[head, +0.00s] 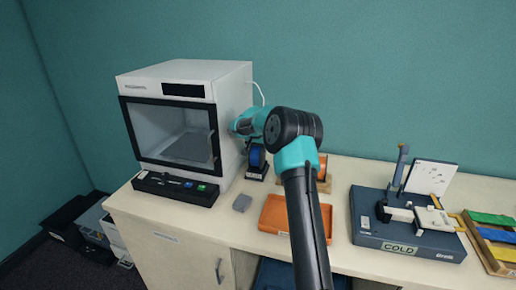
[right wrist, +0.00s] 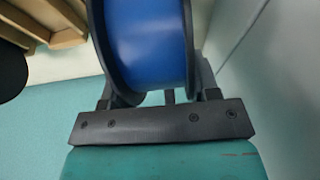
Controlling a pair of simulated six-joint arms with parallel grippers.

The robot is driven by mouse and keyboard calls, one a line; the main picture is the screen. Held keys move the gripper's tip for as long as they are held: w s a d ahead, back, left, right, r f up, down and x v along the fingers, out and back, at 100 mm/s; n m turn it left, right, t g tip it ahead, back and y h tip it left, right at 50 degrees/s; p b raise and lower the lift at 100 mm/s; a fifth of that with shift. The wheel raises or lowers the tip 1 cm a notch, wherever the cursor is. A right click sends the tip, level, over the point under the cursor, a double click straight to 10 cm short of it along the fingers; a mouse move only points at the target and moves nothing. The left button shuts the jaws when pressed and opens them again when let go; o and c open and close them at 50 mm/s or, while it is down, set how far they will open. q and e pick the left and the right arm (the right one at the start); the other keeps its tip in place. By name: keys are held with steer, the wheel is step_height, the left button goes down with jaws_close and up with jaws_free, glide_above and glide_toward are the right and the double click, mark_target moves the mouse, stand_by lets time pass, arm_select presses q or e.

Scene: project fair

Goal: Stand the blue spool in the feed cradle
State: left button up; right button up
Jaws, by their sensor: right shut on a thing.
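The blue spool (head: 257,157) with dark flanges is beside the white printer, below my right wrist in the head view. It fills the top middle of the right wrist view (right wrist: 147,45). My right gripper (right wrist: 155,98) is shut on the spool; its fingers are mostly hidden behind the arm in the head view. The dark feed cradle (head: 256,175) is directly under the spool on the bench. I cannot tell whether the spool rests in it or hangs just above. My left gripper is not in view.
The white printer (head: 232,85) stands close left of the spool. A wooden rack with an orange spool (head: 322,165) is to the right, partly behind my arm.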

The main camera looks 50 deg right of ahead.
steer(key=shift+f, duration=0.55)
steer(key=o, duration=1.1)
steer(key=shift+o, duration=0.2)
steer(key=v, duration=1.3)
steer(key=shift+d, duration=0.15)
steer(key=shift+w+r, duration=0.1)
steer(key=shift+r, duration=0.05)
